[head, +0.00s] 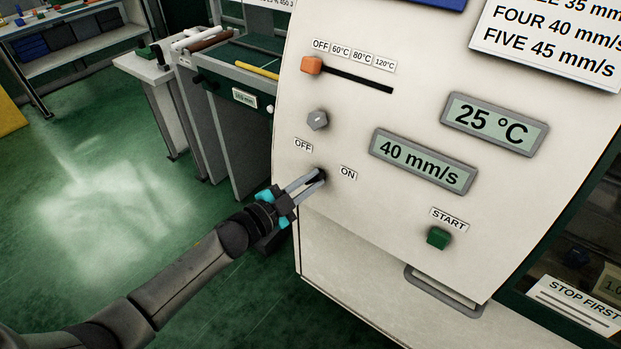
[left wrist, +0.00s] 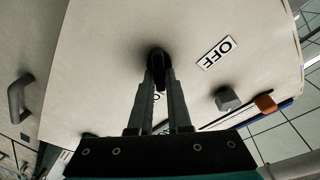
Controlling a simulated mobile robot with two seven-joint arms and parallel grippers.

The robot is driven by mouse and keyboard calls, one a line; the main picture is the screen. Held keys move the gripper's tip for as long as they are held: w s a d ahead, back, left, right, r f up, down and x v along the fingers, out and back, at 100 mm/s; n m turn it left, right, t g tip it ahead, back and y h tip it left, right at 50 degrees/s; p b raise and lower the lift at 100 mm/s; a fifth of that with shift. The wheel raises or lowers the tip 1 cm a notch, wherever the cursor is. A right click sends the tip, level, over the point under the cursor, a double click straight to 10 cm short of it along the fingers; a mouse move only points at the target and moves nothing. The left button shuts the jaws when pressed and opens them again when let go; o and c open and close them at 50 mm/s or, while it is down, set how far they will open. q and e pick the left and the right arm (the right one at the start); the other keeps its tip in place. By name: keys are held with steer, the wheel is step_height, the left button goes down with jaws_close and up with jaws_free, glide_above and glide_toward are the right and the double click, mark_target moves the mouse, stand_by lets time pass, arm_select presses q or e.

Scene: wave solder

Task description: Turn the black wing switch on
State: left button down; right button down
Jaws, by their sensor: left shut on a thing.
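The black wing switch (head: 321,175) is on the white machine panel between the OFF label (head: 303,145) and the ON label (head: 348,172). My left gripper (head: 317,177) is at the switch with its fingers shut on it. In the left wrist view the black switch (left wrist: 159,58) shows between the fingertips, with the OFF label (left wrist: 216,53) to its right. The fingers hide part of the switch, and its exact angle is hard to tell. My right gripper is not in view.
Near the switch are a grey hexagonal knob (head: 317,120), an orange slider (head: 312,65) and a green START button (head: 438,238). Displays read 25 °C (head: 493,124) and 40 mm/s (head: 422,161). A grey handle (head: 443,292) is below. Green floor is open at left.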

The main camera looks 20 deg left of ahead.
arm_select(q)
steer(key=shift+f+m+g, duration=0.1)
steer(key=shift+m+g, duration=0.2)
steer(key=shift+m, duration=1.3)
steer(key=c, duration=0.9)
jaws_free()
steer(key=shift+o, duration=0.2)
steer(key=v, duration=1.5)
steer(key=shift+p, duration=0.4)
steer(key=shift+a, duration=0.1)
